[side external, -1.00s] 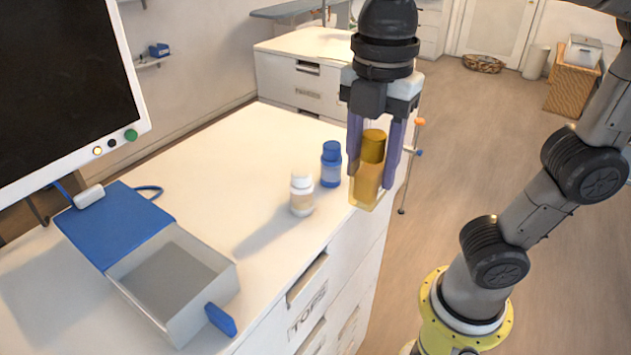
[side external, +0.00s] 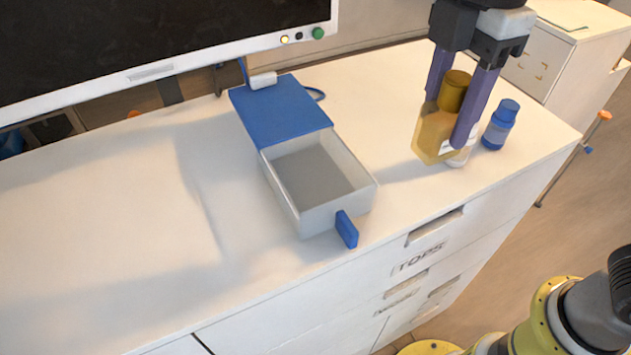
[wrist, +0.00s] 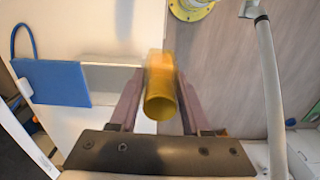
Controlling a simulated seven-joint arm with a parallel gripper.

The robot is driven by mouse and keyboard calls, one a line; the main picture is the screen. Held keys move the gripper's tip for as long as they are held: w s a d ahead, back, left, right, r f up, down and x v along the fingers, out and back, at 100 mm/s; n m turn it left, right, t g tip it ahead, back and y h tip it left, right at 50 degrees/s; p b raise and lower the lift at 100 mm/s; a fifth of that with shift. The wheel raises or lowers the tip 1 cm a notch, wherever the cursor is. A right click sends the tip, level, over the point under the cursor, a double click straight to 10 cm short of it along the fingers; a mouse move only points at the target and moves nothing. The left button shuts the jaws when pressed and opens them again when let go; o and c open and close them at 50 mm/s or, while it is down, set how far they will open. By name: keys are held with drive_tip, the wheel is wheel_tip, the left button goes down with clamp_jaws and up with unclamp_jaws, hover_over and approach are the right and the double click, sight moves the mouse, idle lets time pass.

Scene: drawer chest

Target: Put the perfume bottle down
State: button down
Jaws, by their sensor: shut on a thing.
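The perfume bottle (side external: 437,131) is amber with a gold cap and is held upright, slightly tilted, above the right part of the chest top. My gripper (side external: 462,106) is shut on it, with one finger on each side. In the wrist view the bottle (wrist: 160,90) sits between the fingers of my gripper (wrist: 157,95), its round gold cap facing the camera. In the side view its lower end overlaps a white bottle behind it; I cannot tell the exact gap to the surface.
A blue-lidded box (side external: 280,107) with an open, empty drawer (side external: 352,200) stands on the white chest top (side external: 120,230). A white bottle (side external: 460,158) and a blue bottle (side external: 500,125) stand at the right. A monitor (side external: 150,74) stands behind. The chest top's left part is clear.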

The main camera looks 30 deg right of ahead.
drive_tip(key=shift+a+f, duration=0.3)
drive_tip(key=shift+a, duration=0.1)
drive_tip(key=shift+w+a+f, duration=1.5)
drive_tip(key=shift+w+f, duration=0.25)
drive_tip(key=shift+f, duration=0.4)
drive_tip(key=shift+w+a+f, duration=1.55)
drive_tip(key=shift+w+f, duration=0.2)
drive_tip(key=shift+f, duration=0.4)
drive_tip(key=shift+w+a+f, duration=1.5)
drive_tip(key=shift+w+f, duration=0.25)
drive_tip(key=shift+f, duration=0.4)
drive_tip(key=shift+f, duration=0.1)
drive_tip(key=shift+c, duration=1.8)
unclamp_jaws()
drive_tip(key=shift+f, duration=0.1)
